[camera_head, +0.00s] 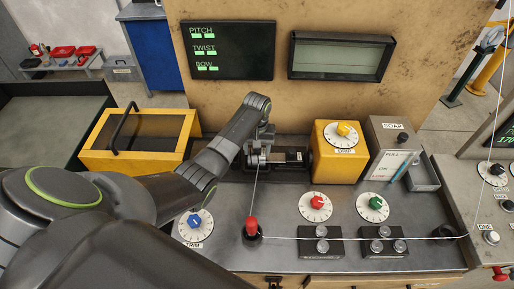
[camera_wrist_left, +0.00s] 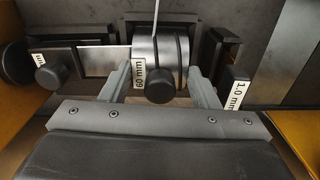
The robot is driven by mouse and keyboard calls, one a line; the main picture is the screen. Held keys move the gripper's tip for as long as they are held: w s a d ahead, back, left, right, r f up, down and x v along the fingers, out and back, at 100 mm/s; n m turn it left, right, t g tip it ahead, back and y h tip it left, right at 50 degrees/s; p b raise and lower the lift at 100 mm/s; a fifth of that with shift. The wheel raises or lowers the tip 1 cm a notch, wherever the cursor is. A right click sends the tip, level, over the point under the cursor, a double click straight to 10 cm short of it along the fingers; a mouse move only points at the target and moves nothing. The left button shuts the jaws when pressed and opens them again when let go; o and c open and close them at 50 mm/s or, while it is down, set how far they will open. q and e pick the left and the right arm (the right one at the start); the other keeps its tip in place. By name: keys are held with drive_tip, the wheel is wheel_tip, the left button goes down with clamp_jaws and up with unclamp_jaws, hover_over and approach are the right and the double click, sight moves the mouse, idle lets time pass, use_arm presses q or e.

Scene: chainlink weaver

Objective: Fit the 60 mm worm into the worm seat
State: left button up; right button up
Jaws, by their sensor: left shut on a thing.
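The 60 mm worm (camera_wrist_left: 173,50) is a shiny metal cylinder with dark grooves, a white "60 mm" label and a black knob (camera_wrist_left: 160,84). My left gripper (camera_head: 262,148) is shut on it, with one finger on each side of the knob in the left wrist view. The worm is at a dark bracketed fixture (camera_head: 290,171), probably the worm seat, behind the console dials. It lies level in line with a metal bar (camera_wrist_left: 92,60). I cannot tell whether it is fully down, as the gripper hides part of it. My right gripper is not in view.
A yellow box with a drop dial (camera_head: 340,165) stands right of the fixture. A yellow bin (camera_head: 100,158) is on the left. A red-topped post (camera_head: 252,226) and a thin white wire (camera_head: 340,239) cross the front. A "1.0 mm" block (camera_wrist_left: 234,92) sits close to the right finger.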

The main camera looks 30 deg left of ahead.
use_arm(q)
drive_tip(key=o, duration=1.3)
drive_tip(key=shift+o, duration=0.2)
drive_tip(key=shift+r, duration=4.05)
